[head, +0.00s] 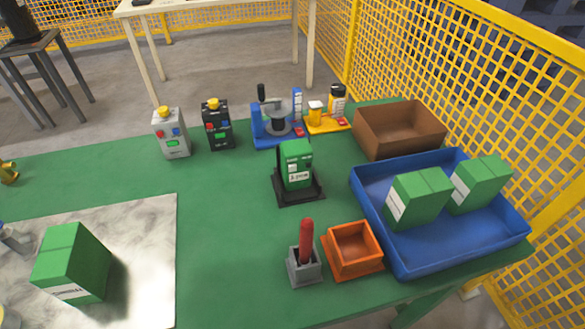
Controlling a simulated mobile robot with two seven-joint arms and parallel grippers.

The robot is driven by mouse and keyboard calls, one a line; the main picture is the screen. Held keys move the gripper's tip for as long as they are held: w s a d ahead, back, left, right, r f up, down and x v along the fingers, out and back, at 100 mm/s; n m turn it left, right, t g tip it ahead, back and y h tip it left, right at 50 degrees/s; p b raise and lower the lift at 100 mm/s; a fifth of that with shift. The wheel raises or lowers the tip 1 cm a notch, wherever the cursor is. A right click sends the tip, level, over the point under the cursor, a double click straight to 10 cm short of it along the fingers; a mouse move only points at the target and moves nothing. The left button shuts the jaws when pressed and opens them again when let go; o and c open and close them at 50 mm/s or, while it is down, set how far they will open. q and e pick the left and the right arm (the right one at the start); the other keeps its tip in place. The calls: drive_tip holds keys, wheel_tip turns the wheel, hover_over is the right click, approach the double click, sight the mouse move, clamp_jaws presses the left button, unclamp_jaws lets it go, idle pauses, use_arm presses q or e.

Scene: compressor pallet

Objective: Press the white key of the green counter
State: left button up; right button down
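A green device (296,162), which looks like the green counter, stands upright in a black base (300,192) near the middle of the green table. Its front faces me and carries small white patches (299,177) with dark marks. They are too small to tell which one is the white key or whether it is pressed. Neither of my grippers shows in the head view, and nothing touches the green device.
A grey holder with a red handle (306,240) and an orange bin (353,250) stand in front. A blue tray (440,250) holds green boxes. The table (225,210) left of the device is clear.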

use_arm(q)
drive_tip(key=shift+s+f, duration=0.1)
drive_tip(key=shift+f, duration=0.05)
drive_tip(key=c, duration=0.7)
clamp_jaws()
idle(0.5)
